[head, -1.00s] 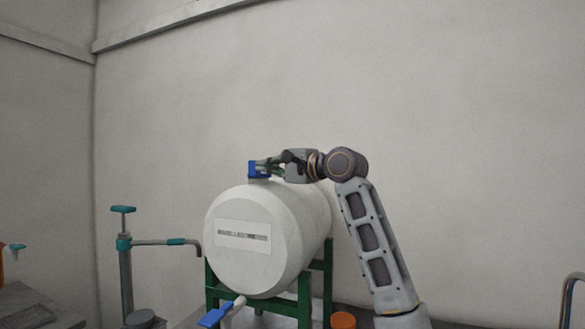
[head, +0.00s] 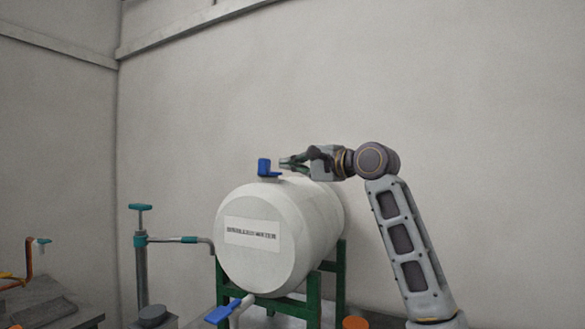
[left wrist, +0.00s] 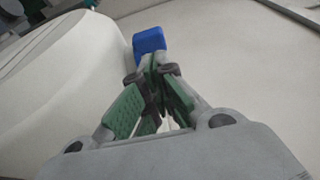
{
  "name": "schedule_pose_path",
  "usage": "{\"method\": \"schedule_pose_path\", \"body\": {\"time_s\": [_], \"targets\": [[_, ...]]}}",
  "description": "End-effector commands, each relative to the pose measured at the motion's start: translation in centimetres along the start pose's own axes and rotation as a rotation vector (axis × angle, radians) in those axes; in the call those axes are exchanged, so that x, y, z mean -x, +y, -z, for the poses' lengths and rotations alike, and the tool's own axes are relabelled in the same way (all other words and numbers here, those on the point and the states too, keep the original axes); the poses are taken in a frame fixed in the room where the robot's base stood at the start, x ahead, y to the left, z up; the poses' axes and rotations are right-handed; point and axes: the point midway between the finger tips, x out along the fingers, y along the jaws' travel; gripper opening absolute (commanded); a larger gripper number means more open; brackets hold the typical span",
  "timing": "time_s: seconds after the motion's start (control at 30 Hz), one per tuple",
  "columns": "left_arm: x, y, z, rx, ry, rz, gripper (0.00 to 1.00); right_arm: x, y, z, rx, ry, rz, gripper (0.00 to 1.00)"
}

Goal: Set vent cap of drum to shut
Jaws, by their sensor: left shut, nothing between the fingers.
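The white drum (head: 262,245) lies on its side on a green stand (head: 313,301). The blue vent cap (head: 264,167) stands on top of it, with an upright part at left and a lower part to the right. My left gripper (head: 285,163) is just right of the cap, shut and empty, with a small gap between them in the head view. In the left wrist view the blue cap (left wrist: 149,38) shows just beyond the closed fingertips (left wrist: 156,66); whether they touch is unclear there. My right gripper is not in view.
A blue-handled tap (head: 222,313) sticks out at the drum's lower front. A pipe with a teal handle (head: 140,208) stands left of the drum. An orange cap (head: 355,322) is at the bottom edge.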

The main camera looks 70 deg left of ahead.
Motion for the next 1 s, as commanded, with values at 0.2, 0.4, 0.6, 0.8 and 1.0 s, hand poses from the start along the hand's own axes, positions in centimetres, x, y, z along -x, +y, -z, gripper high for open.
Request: {"method": "schedule_pose_path", "body": {"time_s": [0.2, 0.4, 0.6, 0.8, 1.0], "targets": [[2.1, 0.0, -0.9, 0.002, 0.002, 0.000, 0.00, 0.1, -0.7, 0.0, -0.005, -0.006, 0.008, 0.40], [4.4, 0.0, -1.9, 0.001, 0.003, 0.001, 0.00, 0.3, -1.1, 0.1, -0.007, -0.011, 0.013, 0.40], [7.0, 0.1, -3.0, 0.000, 0.003, 0.001, 0.00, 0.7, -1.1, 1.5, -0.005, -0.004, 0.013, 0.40], [8.6, 0.0, -3.8, 0.001, 0.002, 0.001, 0.00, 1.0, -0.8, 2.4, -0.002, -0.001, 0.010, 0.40], [9.1, 0.0, -4.0, 0.001, 0.002, 0.000, 0.00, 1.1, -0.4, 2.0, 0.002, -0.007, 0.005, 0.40]]}}
